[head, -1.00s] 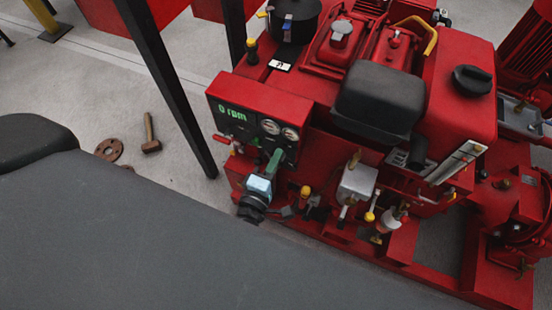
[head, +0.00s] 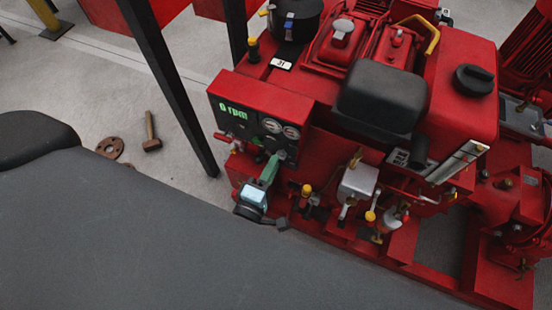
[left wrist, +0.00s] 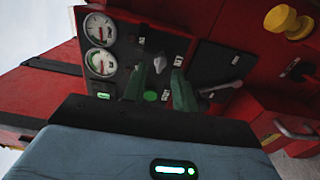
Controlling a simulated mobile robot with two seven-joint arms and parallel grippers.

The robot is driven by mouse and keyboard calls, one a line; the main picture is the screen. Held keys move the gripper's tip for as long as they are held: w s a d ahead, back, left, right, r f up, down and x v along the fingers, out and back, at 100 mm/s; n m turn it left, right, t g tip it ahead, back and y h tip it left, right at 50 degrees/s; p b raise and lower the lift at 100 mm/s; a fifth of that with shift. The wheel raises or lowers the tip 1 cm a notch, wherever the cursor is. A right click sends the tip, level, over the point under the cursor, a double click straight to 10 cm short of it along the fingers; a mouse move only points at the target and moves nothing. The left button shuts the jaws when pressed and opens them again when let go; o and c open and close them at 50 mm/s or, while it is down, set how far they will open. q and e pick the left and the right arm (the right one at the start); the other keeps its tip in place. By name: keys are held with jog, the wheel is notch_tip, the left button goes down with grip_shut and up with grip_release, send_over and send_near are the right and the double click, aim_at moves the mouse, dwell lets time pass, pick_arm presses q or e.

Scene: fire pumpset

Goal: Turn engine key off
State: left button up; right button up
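The engine's black control panel (head: 276,131) is on the front of the red pumpset, with a green "0 rpm" display and two round gauges. In the left wrist view the panel (left wrist: 213,65) shows tilted, with small metal switches and a green button (left wrist: 150,96). A small silver piece (left wrist: 160,64), which looks like the key, shows between my green fingertips; I cannot tell its position or whether they touch it. My left gripper (head: 273,160) is at the panel's lower part; in the wrist view its fingers (left wrist: 159,80) stand apart. My right gripper is not in view.
A yellow-topped knob (head: 306,190) and a grey box (head: 358,183) sit right of the gripper. A red lever (head: 228,137) sticks out left of the panel. A black post (head: 168,80) stands to the left. A hammer (head: 151,132) and rusty flange (head: 110,147) lie on the floor.

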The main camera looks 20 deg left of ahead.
pick_arm(q)
jog(key=s, duration=0.4)
jog(key=shift+s, duration=0.4)
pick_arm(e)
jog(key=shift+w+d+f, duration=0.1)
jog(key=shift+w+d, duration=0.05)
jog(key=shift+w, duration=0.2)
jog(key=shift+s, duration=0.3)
